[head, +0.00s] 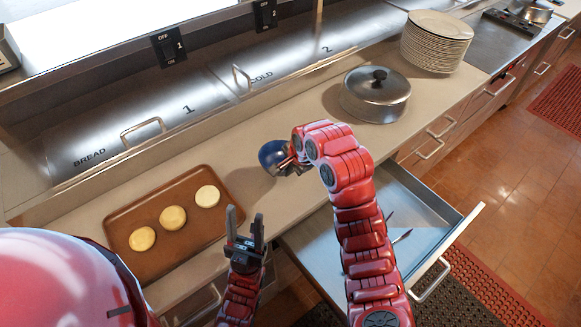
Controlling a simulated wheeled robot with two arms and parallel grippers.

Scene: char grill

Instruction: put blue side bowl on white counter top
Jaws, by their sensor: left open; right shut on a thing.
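The blue side bowl (272,155) is tilted and held at the fingers of my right gripper (290,163), over or at the pale counter top (305,104). I cannot tell whether the bowl touches the counter. My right gripper is shut on the bowl, and my red wrist hides part of the fingers. My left gripper (245,228) is open and empty, pointing up in front of the counter edge, near the tray.
A brown tray (120,222) with three round buns lies at left. A lidded steel pot (375,95) and a plate stack (436,42) stand at right. An open drawer (425,210) juts out below the counter. Steel lids with handles line the back.

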